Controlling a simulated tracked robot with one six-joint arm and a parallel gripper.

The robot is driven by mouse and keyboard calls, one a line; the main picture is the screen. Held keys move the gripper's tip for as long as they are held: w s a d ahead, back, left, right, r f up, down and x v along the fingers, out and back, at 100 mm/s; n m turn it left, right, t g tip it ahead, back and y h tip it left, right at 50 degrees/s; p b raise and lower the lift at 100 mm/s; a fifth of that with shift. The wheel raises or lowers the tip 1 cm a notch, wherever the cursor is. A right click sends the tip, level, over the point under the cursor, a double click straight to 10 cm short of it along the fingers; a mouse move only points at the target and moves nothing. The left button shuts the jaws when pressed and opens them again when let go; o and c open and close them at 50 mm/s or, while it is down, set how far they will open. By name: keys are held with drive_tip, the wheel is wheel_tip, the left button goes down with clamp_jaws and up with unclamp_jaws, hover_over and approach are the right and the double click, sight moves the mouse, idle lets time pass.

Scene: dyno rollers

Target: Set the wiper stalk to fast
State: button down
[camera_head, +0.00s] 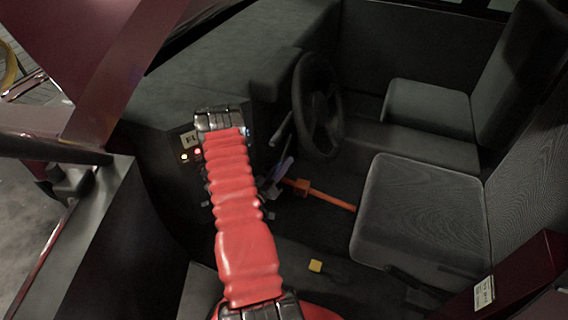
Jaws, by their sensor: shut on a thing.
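A thin dark stalk (282,129) shows just left of the steering wheel (316,100), slanting down and to the left. I cannot read its setting, or tell for sure that it is the wiper stalk. My red-sleeved arm rises through the middle of the view to a dark metal joint in front of the dashboard. A bluish lever-like part (283,168) shows just right of the sleeve, too small to identify.
The dark dashboard console (165,180) has lit yellow and red lamps and a label. An orange bar (320,194) runs toward the near seat (415,210). A yellow block (315,266) is on the dark floor. A second seat (430,108) stands farther back.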

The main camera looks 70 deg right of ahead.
drive_tip(key=shift+f, duration=0.25)
drive_tip(key=c, duration=2)
unclamp_jaws()
drive_tip(key=o, duration=0.3)
drive_tip(key=shift+r, duration=0.1)
drive_tip(key=shift+o, duration=0.2)
drive_tip(key=v, duration=1.3)
drive_tip(key=shift+w+a, duration=0.2)
drive_tip(key=shift+a, duration=0.2)
